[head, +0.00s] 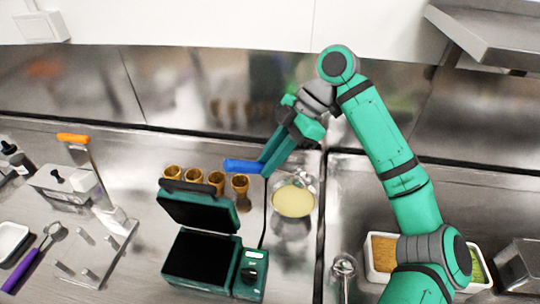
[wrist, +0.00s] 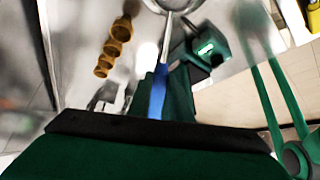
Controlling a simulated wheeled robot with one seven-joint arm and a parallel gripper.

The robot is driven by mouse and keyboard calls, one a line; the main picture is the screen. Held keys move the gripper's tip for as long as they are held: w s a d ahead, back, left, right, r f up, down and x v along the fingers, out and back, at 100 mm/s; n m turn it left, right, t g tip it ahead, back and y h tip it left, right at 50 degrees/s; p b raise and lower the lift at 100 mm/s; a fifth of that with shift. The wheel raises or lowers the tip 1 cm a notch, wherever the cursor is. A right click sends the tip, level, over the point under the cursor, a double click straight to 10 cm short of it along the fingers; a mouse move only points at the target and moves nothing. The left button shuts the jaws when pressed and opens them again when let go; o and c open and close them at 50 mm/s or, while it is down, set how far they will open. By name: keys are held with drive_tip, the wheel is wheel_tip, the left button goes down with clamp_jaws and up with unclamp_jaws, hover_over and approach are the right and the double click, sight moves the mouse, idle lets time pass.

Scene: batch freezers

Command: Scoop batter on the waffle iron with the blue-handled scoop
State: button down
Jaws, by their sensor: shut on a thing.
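My gripper (head: 268,163) is shut on the blue handle (head: 241,166) of the scoop, above the counter between the waffle iron and the batter bowl. In the wrist view the blue handle (wrist: 157,95) points away from the jaws, and the metal scoop head (wrist: 172,4) is cut off at the top edge; its contents cannot be told. The waffle iron (head: 200,258) stands open, lid raised at the back, its dark lower plate bare. A clear bowl (head: 293,200) of pale yellow batter stands to its right, just below my gripper. The scoop head is not clear in the head view.
Several brown cones (head: 240,184) stand behind the waffle iron lid. A metal rack (head: 95,245) and a purple-handled scoop (head: 30,262) lie left. Another scoop (head: 344,266) and a container with brown and green contents (head: 381,247) are right. A steel wall closes the back.

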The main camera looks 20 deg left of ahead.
drive_tip(key=shift+s+a+f, duration=0.15)
drive_tip(key=shift+f, duration=1.15)
drive_tip(key=shift+d+f, duration=0.2)
drive_tip(key=shift+f, duration=0.25)
drive_tip(key=shift+w+d+f, duration=0.15)
drive_tip(key=shift+f, duration=0.7)
drive_tip(key=shift+w+d+f, duration=0.1)
drive_tip(key=shift+w+f, duration=0.05)
drive_tip(key=shift+f, duration=0.7)
drive_tip(key=shift+w+d, duration=1.3)
drive_tip(key=shift+d, duration=0.25)
drive_tip(key=shift+t+h, duration=0.3)
drive_tip(key=shift+h, duration=0.1)
drive_tip(key=shift+s+a+r, duration=0.25)
drive_tip(key=shift+a+r, duration=0.05)
drive_tip(key=shift+r, duration=0.3)
drive_tip(key=shift+s+a+r, duration=0.2)
drive_tip(key=shift+a+r, duration=0.05)
drive_tip(key=shift+r, duration=0.3)
drive_tip(key=shift+s+a+r, duration=0.25)
drive_tip(key=shift+a+r, duration=0.05)
drive_tip(key=shift+r, duration=0.3)
drive_tip(key=shift+s+a+r+t+h, duration=0.1)
drive_tip(key=shift+s+a+t+h, duration=1.15)
drive_tip(key=shift+a+h, duration=0.2)
